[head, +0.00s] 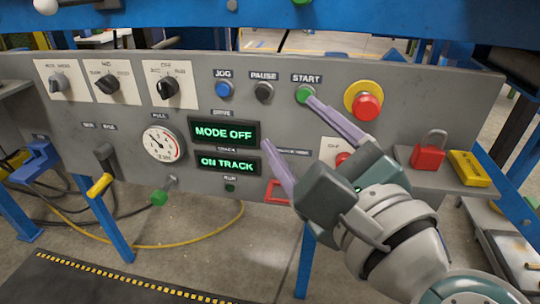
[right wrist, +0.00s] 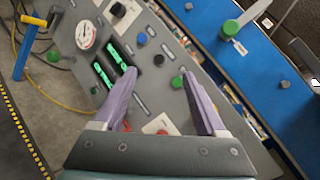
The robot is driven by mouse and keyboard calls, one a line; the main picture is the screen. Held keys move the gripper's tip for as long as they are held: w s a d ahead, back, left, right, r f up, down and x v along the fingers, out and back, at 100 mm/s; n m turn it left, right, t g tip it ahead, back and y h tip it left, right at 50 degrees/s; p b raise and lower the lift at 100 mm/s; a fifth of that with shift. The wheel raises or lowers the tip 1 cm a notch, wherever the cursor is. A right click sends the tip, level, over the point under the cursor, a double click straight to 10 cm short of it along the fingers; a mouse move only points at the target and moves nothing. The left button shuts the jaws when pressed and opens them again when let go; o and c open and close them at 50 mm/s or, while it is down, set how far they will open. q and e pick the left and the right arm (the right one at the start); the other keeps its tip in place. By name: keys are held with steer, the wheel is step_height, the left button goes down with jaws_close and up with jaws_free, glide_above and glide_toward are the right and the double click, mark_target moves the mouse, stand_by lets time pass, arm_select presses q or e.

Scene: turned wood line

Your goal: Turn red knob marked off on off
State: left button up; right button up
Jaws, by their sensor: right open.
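The red knob (head: 342,158) sits on a white plate at the right of the grey panel, with a label that reads partly as "OFF". My right gripper hides much of it. In the right wrist view the red knob (right wrist: 162,132) shows between the fingers, low, near the palm, and its pointer cannot be made out. My right gripper (head: 289,128) is open and empty, its two purple fingers spread in front of the panel; they also show in the right wrist view (right wrist: 159,74). My left gripper is not in view.
The panel has a green START button (head: 304,93), a red emergency button (head: 367,105), black selector knobs and green displays (head: 224,131) reading "MODE OFF" and "ON TRACK". A red padlock (head: 429,152) and yellow block (head: 469,168) sit at right. A blue beam (head: 440,20) crosses above.

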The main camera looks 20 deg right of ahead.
steer(key=s+d+f+m+g+h+b, duration=0.1)
steer(key=d+f+m+h+b, duration=0.35)
steer(key=f+m, duration=0.3)
steer(key=s+d+f+m+g+h+b, duration=0.1)
steer(key=d+f+m+g+h+b, duration=0.1)
steer(key=d+f+m+h+b, duration=0.4)
arm_select(q)
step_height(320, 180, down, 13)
steer(key=p, duration=0.1)
arm_select(e)
steer(key=w+d+m, duration=0.2)
steer(key=w+d, duration=0.1)
steer(key=w, duration=0.5)
steer(key=shift+w+f+y, duration=0.35)
steer(key=shift+f+y, duration=0.05)
steer(key=shift+y, duration=0.05)
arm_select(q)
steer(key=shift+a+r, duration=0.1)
arm_select(e)
steer(key=shift+d, duration=0.1)
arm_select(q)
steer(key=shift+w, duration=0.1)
arm_select(e)
jaws_close()
